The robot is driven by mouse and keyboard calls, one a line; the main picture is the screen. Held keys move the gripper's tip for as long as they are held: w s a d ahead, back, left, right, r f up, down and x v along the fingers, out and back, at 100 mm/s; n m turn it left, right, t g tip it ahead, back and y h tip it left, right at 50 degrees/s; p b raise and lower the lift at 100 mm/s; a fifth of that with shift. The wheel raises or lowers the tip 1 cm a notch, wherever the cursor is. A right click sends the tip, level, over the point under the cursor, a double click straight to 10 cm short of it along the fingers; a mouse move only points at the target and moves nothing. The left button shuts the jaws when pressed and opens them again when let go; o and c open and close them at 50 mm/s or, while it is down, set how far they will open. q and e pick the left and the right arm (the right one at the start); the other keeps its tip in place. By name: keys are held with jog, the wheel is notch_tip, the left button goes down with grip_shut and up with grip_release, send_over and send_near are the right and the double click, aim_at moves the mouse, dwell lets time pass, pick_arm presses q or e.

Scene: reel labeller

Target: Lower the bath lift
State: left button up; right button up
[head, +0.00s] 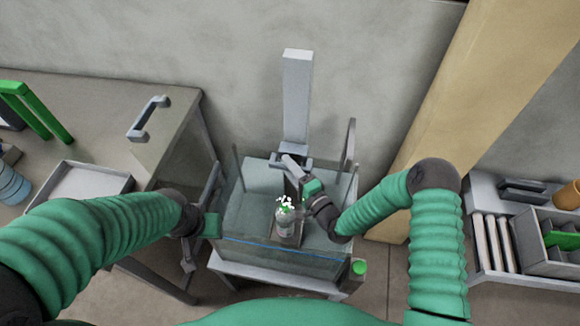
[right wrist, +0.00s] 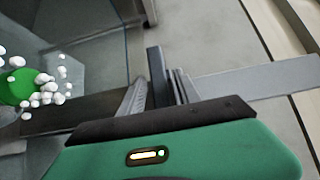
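The bath is a clear-walled tank (head: 240,195) with a blue line along its front. A grey upright column (head: 296,100) stands behind it, with the lift's grey handle (head: 293,166) at its lower end. A jar (head: 287,225) with a green lid stands on the lift inside the tank, with white beads or bubbles on top. The lid (right wrist: 18,87) also shows in the right wrist view. My right gripper (right wrist: 158,88) has its ridged fingers close on both sides of a dark bar, apparently the lift handle. My left gripper (head: 212,225) is by the tank's left wall, its fingers hidden.
On the left, a table holds a white tray (head: 90,184) and a grey handle (head: 149,118). On the right, a bench holds grey bins (head: 543,243) and pale rods (head: 494,242). A tan post (head: 470,110) rises behind my right arm.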

notch_tip(320, 180, up, 3)
jog(key=shift+w+r, duration=0.15)
jog(key=shift+r, duration=0.05)
jog(key=s+r, duration=0.1)
jog(key=s, duration=1.5)
jog(key=shift+r+b, duration=0.25)
jog(key=shift+b, duration=0.2)
jog(key=shift+s, duration=0.15)
